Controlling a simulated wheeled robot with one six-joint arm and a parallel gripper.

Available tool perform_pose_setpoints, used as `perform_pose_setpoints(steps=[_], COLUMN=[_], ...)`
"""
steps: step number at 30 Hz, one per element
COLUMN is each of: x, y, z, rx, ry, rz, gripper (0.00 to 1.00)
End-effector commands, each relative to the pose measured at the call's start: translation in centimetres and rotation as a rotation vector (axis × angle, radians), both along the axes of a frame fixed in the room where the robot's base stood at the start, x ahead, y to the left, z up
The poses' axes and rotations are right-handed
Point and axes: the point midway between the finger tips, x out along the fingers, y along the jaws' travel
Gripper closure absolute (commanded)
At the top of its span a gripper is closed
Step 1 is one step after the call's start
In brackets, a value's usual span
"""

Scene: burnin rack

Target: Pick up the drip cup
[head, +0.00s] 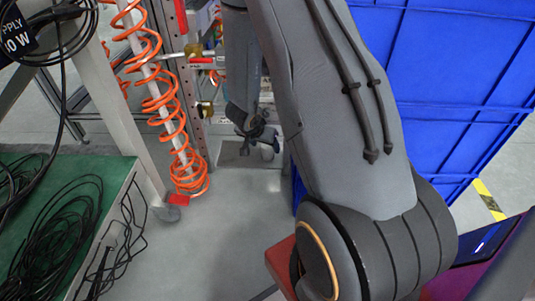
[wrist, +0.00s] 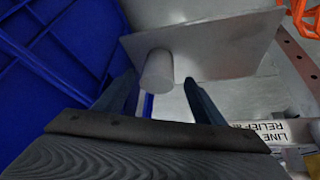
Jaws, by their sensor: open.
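The drip cup, a pale grey cylinder (wrist: 157,74), shows in the wrist view in front of a flat light-grey plate (wrist: 228,43). My gripper (head: 260,146) is open and points down over this plate, low near the floor, in the head view. In the wrist view its two dark fingers stand on either side of the cup, with a visible gap at the right finger. I cannot tell how deep the cup sits between them. In the head view I cannot make out the cup clearly near the gripper.
A large blue crate (head: 450,80) stands close on the right. An orange coiled hose (head: 172,110) and a metal rack post (head: 195,90) are on the left. A green-topped bench (head: 85,200) with black cables is at left. Grey floor (head: 225,220) in front is clear.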

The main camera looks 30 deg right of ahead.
Motion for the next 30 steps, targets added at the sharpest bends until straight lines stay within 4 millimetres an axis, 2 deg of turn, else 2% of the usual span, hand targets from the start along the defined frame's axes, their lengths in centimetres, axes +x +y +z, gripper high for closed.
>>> perform_pose_setpoints(steps=[12, 21, 29, 30], x=[0.7, 0.8, 0.8, 0.8], y=[-1.7, -1.9, -1.8, -1.8], z=[-4.0, -4.1, -4.1, -4.1], rx=[0.001, 0.001, 0.001, 0.001], ry=[0.001, 0.001, 0.001, 0.0], rz=[0.001, 0.001, 0.001, 0.001], gripper=[0.37, 0.37, 0.8, 0.81])
